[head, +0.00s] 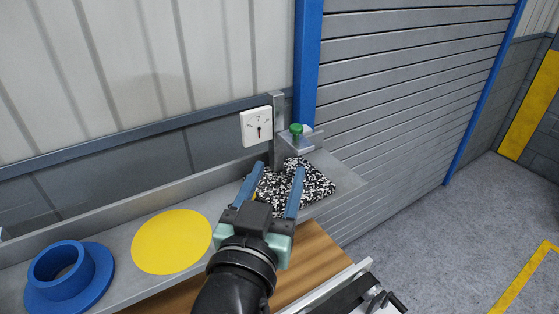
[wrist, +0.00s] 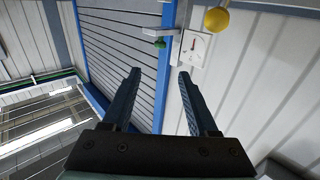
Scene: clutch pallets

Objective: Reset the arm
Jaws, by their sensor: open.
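My gripper (head: 278,176) is open, its two blue fingers spread apart with nothing between them. In the head view it reaches over the grey shelf (head: 340,172), and its fingers overlap a black-and-white speckled piece (head: 316,184) lying there. I cannot tell how high the fingers are above it. In the wrist view the open fingers (wrist: 160,74) point at the wall and the shutter, and no object is in them. My black wrist and forearm hide part of the shelf and the wooden surface (head: 310,255).
A yellow disc (head: 171,242) and a blue flanged ring (head: 68,275) lie on the shelf at left. A green knob (head: 296,129) sits on a small bracket beside a white dial plate (head: 257,126). A yellow ball (wrist: 217,19) shows in the wrist view. Grey floor at right is clear.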

